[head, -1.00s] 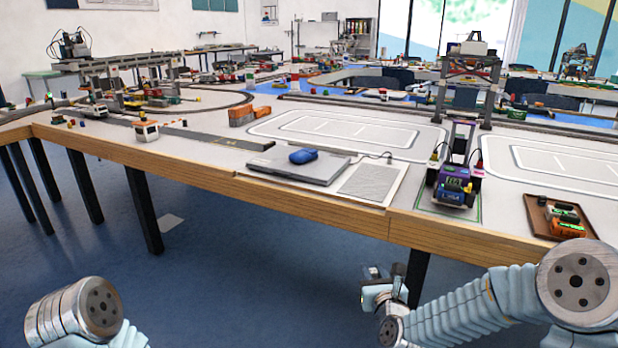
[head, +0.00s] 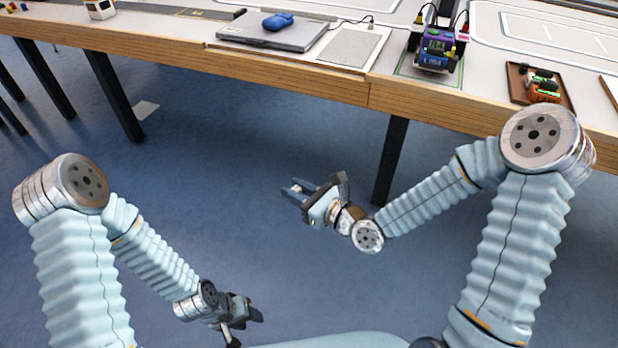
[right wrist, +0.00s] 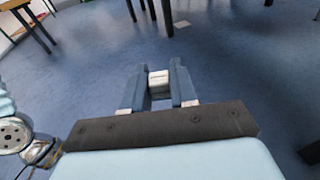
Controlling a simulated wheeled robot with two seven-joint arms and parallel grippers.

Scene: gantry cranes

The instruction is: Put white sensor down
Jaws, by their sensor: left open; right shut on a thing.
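The white sensor (right wrist: 158,84) is a small pale block between the two blue fingers of my right gripper (right wrist: 158,80) in the right wrist view. The right gripper is shut on it, with bare floor beyond. In the head view my right gripper (head: 294,190) hangs over the floor in front of the table, its fingers pointing left; the sensor is too small to make out there. My left gripper (head: 250,316) is open, low in the head view, apart from any object.
The wooden-edged table (head: 290,87) runs across the top. On it are a laptop (head: 276,36) with a blue mouse (head: 277,21), a grey pad (head: 349,47), a purple-and-blue device (head: 436,50) and a brown tray (head: 517,84) with small parts. A table leg (head: 391,160) stands behind my right gripper.

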